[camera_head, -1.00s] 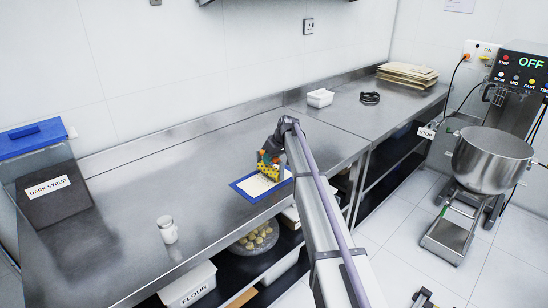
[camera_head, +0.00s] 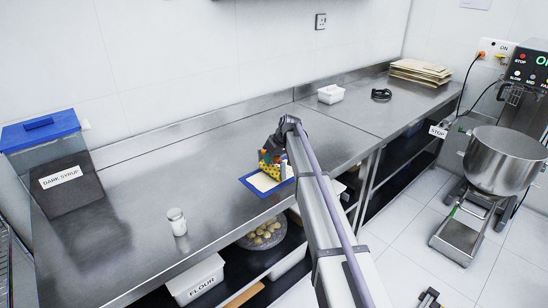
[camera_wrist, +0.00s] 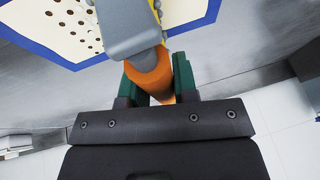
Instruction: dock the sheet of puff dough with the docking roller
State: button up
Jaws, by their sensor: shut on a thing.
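The docking roller shows in the head view as a yellow studded drum (camera_head: 275,170) at the end of my arm. In the wrist view my gripper (camera_wrist: 157,78) is shut on its orange handle (camera_wrist: 149,72); a grey bracket (camera_wrist: 128,30) reaches forward from it. The pale dough sheet (camera_head: 262,181) lies on a blue-edged mat (camera_head: 247,189) near the bench's front edge.
A white jar (camera_head: 177,222) and a dark syrup bin (camera_head: 68,185) stand to the left on the steel bench. A white tub (camera_head: 331,94), black ring (camera_head: 381,95) and stacked sheets (camera_head: 420,71) are at back right. The mixer bowl (camera_head: 503,160) stands right. Bench behind the mat is clear.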

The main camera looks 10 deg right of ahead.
jog(key=shift+s+a, duration=0.55)
jog(key=shift+a, duration=0.2)
grip_shut()
jog(key=shift+s+a, duration=0.25)
jog(key=shift+a, duration=0.3)
jog(key=shift+s+a, duration=0.2)
jog(key=shift+a, duration=0.3)
jog(key=shift+s+a+f, duration=0.1)
jog(key=shift+s+a, duration=0.45)
jog(key=shift+a, duration=0.25)
jog(key=shift+s+a, duration=0.45)
jog(key=shift+a, duration=0.45)
jog(key=shift+s+a, duration=0.45)
jog(key=shift+a, duration=0.5)
jog(key=shift+s+a, duration=0.45)
jog(key=shift+a, duration=0.45)
notch_tip(320, 180, up, 7)
jog(key=p, duration=0.7)
